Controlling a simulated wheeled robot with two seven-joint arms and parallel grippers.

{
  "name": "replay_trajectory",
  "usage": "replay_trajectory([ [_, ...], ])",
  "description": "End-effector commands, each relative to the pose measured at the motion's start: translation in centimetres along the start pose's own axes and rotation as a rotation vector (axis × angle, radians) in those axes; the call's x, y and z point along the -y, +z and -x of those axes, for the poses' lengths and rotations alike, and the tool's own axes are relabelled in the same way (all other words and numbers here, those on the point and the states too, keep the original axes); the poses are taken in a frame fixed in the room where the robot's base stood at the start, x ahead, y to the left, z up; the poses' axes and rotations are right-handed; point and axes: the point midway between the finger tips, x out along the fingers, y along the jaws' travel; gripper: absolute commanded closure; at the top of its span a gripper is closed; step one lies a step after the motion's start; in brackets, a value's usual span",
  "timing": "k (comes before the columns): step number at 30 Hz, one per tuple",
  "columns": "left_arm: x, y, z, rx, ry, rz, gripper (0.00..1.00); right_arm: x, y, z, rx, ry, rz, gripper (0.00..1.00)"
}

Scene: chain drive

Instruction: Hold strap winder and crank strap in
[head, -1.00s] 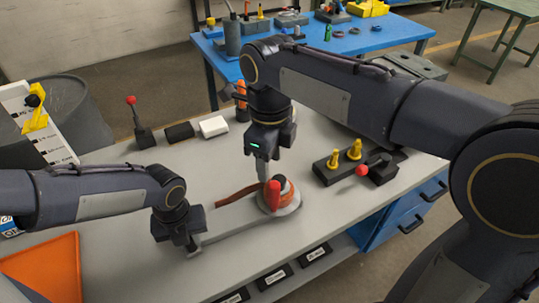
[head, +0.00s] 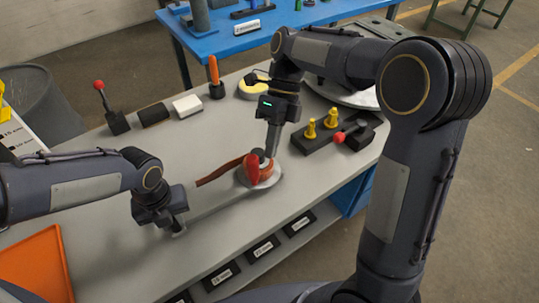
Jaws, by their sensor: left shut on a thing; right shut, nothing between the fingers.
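The strap winder (head: 262,178) lies on the grey workbench, a round base with a reddish strap coil and a long flat grey handle (head: 212,207) reaching to the lower left. A brown strap (head: 220,172) runs out from the coil to the left. A red crank knob (head: 251,168) stands on the winder. My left gripper (head: 176,228) is shut on the far left end of the handle. My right gripper (head: 270,152) is shut and empty, pointing down at the winder's top just behind the red knob; whether it touches the crank is unclear.
A black block with yellow pegs and a red-knobbed lever (head: 338,135) stands to the right. A red-knobbed lever (head: 112,112), a black block (head: 152,114) and a white block (head: 187,106) line the back. An orange tray (head: 38,262) is at front left.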

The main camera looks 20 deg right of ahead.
Motion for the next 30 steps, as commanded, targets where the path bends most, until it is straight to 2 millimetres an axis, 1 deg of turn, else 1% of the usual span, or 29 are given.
replay_trajectory([
  [1, -0.1, -0.1, -0.1, -0.003, 0.003, -0.003, 1.0, 1.4, -0.5, -0.2, 0.016, 0.094, -0.036, 1.0],
  [5, -0.1, -0.1, -0.1, -0.003, 0.003, -0.003, 1.0, 3.9, -1.4, -0.3, 0.092, 0.339, -0.087, 1.0],
  [9, -0.1, -0.1, -0.1, -0.003, 0.003, -0.003, 1.0, 6.9, -2.6, 0.2, 0.225, 0.593, -0.125, 1.0],
  [12, 0.0, -0.1, -0.1, -0.003, 0.003, -0.003, 1.0, 9.0, -3.7, 0.8, 0.331, 0.742, -0.139, 1.0],
  [15, 0.0, -0.1, -0.1, -0.002, 0.002, -0.003, 1.0, 10.8, -4.8, 1.4, 0.429, 0.851, -0.144, 1.0],
  [18, 0.0, -0.1, -0.1, -0.002, 0.002, -0.003, 1.0, 11.9, -5.7, 2.0, 0.502, 0.92, -0.142, 1.0],
  [21, 0.0, -0.1, -0.1, -0.002, 0.002, -0.003, 1.0, 12.6, -6.1, 2.2, 0.544, 0.956, -0.142, 1.0],
  [23, 0.0, -0.1, -0.1, -0.002, 0.002, -0.003, 1.0, 12.5, -6.2, 2.2, 0.554, 0.965, -0.14, 1.0],
  [26, 0.0, -0.1, -0.1, -0.002, 0.002, -0.003, 1.0, 11.8, -5.7, 1.8, 0.557, 0.97, -0.138, 1.0],
  [30, 0.0, -0.1, -0.1, -0.002, 0.001, -0.004, 1.0, 9.9, -4.4, 0.7, 0.554, 0.97, -0.138, 1.0],
])
